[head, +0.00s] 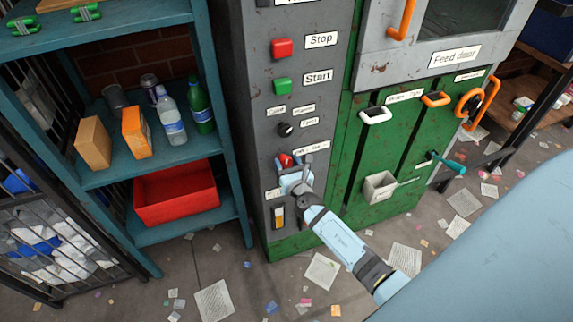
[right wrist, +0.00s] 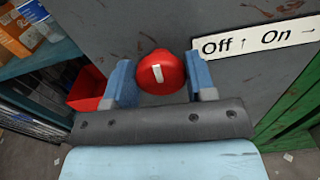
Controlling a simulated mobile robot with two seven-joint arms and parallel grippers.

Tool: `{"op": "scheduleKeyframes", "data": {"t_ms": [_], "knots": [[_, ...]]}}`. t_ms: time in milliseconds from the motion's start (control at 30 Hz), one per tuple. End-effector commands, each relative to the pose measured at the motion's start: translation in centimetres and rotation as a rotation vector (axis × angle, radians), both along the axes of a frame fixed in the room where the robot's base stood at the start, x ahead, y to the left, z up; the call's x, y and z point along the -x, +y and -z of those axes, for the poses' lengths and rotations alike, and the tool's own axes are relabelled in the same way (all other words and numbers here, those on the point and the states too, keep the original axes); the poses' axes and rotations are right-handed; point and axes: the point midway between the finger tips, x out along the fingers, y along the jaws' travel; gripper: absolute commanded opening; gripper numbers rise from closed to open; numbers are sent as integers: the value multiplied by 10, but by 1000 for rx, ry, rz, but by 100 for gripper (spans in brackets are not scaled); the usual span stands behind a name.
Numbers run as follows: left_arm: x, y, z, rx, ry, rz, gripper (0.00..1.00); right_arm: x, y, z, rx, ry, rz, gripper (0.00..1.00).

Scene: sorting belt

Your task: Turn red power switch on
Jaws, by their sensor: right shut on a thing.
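The red power switch (head: 286,160) is a round knob low on the grey control panel. In the right wrist view the red knob (right wrist: 161,84) has a white mark that points about straight up. The label (right wrist: 262,40) beside it reads "Off" with an up arrow and "On" with a right arrow, so the mark lines up with Off. My right gripper (head: 291,163) is at the panel; in its wrist view its blue fingers (right wrist: 160,80) are shut on the knob, one on each side. My left gripper is not in view.
The red Stop button (head: 282,48), green Start button (head: 282,86) and a black selector knob (head: 285,130) are above the switch. A yellow switch (head: 279,217) is below. A teal shelf (head: 160,168) with boxes and bottles stands left; green chute doors (head: 375,150) are right. Papers litter the floor.

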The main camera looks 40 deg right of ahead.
Motion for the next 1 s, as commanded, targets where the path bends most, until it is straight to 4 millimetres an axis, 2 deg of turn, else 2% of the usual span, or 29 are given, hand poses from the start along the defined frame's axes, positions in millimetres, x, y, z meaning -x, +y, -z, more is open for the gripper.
{"op": "scheduleKeyframes", "data": {"t_ms": [500,1000], "knots": [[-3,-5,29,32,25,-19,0,1,-2,5,-432,-104,-1,27],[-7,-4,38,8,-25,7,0,1,-3,6,-896,-215,1,27]]}}
